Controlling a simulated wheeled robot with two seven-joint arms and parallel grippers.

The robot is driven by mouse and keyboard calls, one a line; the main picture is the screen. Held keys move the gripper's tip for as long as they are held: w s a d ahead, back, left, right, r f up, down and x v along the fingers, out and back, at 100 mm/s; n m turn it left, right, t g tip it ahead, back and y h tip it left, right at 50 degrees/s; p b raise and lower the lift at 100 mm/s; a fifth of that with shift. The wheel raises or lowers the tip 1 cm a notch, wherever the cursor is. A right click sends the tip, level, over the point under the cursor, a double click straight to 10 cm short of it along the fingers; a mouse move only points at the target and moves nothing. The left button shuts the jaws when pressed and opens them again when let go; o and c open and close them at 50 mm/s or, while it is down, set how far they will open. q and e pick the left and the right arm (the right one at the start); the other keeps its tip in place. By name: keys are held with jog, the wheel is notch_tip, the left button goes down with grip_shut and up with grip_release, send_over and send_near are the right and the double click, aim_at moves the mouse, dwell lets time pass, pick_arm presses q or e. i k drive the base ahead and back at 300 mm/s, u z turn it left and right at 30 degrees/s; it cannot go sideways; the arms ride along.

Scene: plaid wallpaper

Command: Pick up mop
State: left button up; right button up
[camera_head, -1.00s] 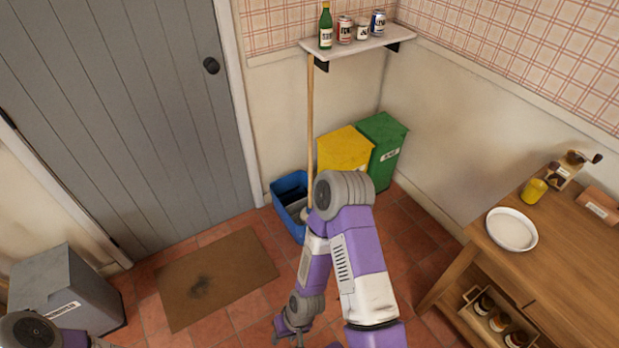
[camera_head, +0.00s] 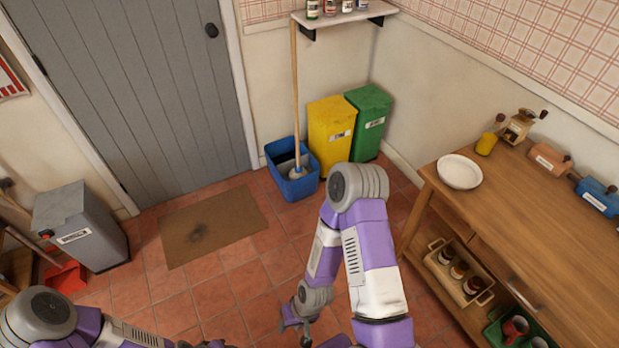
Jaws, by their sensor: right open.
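The mop (camera_head: 295,90) stands upright with its head in a blue bucket (camera_head: 291,187) on the tiled floor. Its long wooden handle rises in front of the left end of the wall shelf. My right gripper (camera_head: 297,328) is low over the floor, nearer to me than the bucket. It is open and apart from the mop. My left arm comes in at the bottom left, and its gripper is not clearly visible at the frame's lower edge.
Yellow (camera_head: 331,134) and green (camera_head: 369,122) bins stand right of the bucket. A wooden table (camera_head: 520,215) is at the right. A grey bin (camera_head: 80,225) stands at the left. A brown doormat (camera_head: 213,226) lies before the door. Open floor lies between me and the bucket.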

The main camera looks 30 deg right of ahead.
aim_at(298, 172)
jog(key=z, duration=1.4)
jog(key=i, duration=1.5)
jog(key=u, duration=0.8)
jog(key=i, duration=1)
jog(key=u, duration=1.05)
